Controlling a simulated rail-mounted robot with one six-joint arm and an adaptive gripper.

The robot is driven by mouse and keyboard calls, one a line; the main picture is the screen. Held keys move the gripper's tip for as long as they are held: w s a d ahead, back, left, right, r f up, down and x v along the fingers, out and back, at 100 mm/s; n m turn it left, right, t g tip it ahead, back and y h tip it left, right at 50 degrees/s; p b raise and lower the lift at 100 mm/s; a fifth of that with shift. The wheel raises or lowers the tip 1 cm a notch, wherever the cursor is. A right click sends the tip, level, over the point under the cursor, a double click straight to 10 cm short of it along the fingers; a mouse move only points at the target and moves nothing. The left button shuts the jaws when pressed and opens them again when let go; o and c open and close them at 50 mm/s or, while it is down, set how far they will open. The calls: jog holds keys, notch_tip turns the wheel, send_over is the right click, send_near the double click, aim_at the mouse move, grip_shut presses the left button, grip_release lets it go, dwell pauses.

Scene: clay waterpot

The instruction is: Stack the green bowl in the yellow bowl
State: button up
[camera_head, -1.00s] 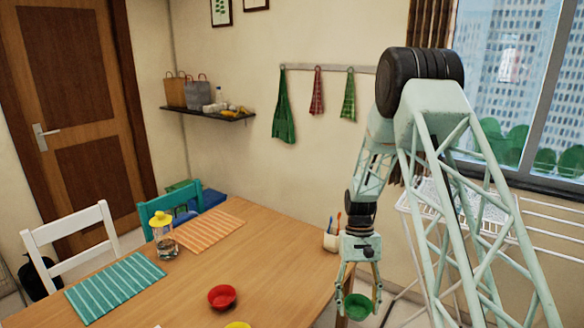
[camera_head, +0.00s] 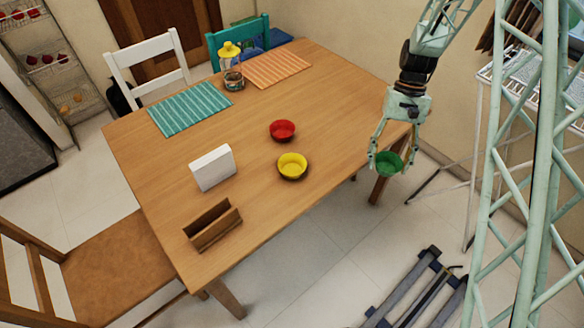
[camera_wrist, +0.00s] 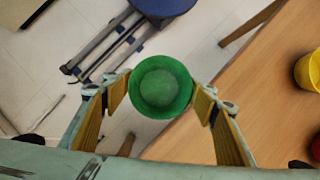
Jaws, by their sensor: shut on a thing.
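The green bowl (camera_head: 389,164) is held in my gripper (camera_head: 392,163), off the right edge of the table in the head view. In the wrist view the green bowl (camera_wrist: 161,87) sits between both yellow-padded fingers of my gripper (camera_wrist: 160,92), its open top facing the camera. The fingers press on its opposite sides. The yellow bowl (camera_head: 292,166) stands upright and empty-looking on the table, to the left of my gripper. It also shows, cut off, at the right edge of the wrist view (camera_wrist: 308,70).
A red bowl (camera_head: 282,131) stands just behind the yellow bowl. A white block (camera_head: 212,168) and a brown wooden holder (camera_head: 212,226) lie left of it. The wooden table (camera_head: 330,100) is clear between the yellow bowl and its right edge. A folded stool (camera_head: 415,295) lies on the floor.

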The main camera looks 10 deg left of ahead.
jog(key=s+a+r+n+p, duration=0.1)
jog(key=s+a+r+p, duration=0.1)
jog(key=s+a, duration=0.9)
jog(key=s+a+r+n+h+p, duration=0.1)
jog(key=s+a+r+p, duration=0.2)
jog(key=s+a, duration=0.7)
jog(key=shift+s+a+r+p, duration=0.35)
jog(key=shift+s+a+p, duration=0.1)
jog(key=shift+p, duration=0.15)
jog(key=shift+w, duration=0.15)
send_over(292, 171)
jog(key=shift+w+f+b, duration=0.1)
jog(key=shift+f+b, duration=0.35)
jog(key=shift+f, duration=0.3)
